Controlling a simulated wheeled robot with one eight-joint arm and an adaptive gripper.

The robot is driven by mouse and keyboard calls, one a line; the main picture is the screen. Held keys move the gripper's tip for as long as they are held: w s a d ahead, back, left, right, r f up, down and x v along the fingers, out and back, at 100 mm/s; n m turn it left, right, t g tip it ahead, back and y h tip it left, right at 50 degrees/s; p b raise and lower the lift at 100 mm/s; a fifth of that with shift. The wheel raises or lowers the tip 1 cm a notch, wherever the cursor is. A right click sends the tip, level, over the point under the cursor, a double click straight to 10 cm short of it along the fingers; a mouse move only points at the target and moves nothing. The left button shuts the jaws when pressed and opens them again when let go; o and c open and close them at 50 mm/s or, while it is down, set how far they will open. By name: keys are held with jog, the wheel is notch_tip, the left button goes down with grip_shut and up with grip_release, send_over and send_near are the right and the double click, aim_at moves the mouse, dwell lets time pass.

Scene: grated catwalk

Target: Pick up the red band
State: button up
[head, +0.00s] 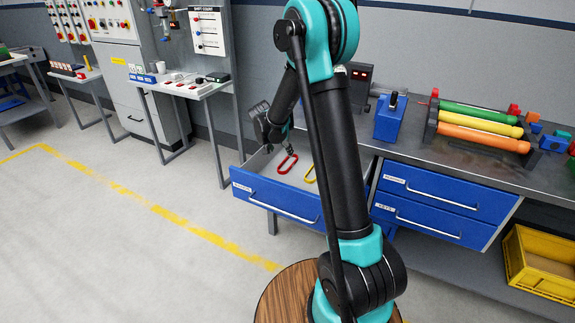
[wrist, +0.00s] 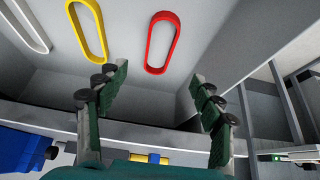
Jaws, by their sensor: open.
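The red band (wrist: 150,45), an elongated flat loop, lies on the light floor of an open drawer, at the top middle of the wrist view. In the head view the red band (head: 282,170) lies in the open blue-fronted drawer (head: 262,188), left of my arm. My gripper (wrist: 156,82) is open and empty, its two green padded fingers spread wide. In the wrist view the band appears beyond the fingertips, between their lines and apart from them. In the head view my arm hides part of the drawer.
A yellow band (wrist: 73,25) lies left of the red one, and a white band (wrist: 28,28) farther left. Drawer walls (wrist: 222,48) stand close around. The workbench (head: 455,160) holds a blue block (head: 389,122) and coloured cylinders (head: 480,125).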

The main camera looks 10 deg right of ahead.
send_near(288, 165)
jog(key=shift+w+d+f, duration=0.25)
jog(key=shift+d+f, duration=0.05)
jog(key=shift+f, duration=0.2)
jog(key=x, duration=0.4)
jog(key=shift+w+d+f, duration=0.1)
jog(key=shift+w+d, duration=0.05)
jog(key=shift+w, duration=0.15)
jog(key=shift+w+d+f, duration=0.1)
jog(key=shift+d+f, duration=0.05)
jog(key=shift+f, duration=0.2)
jog(key=shift+f, duration=0.25)
jog(key=c, duration=1.1)
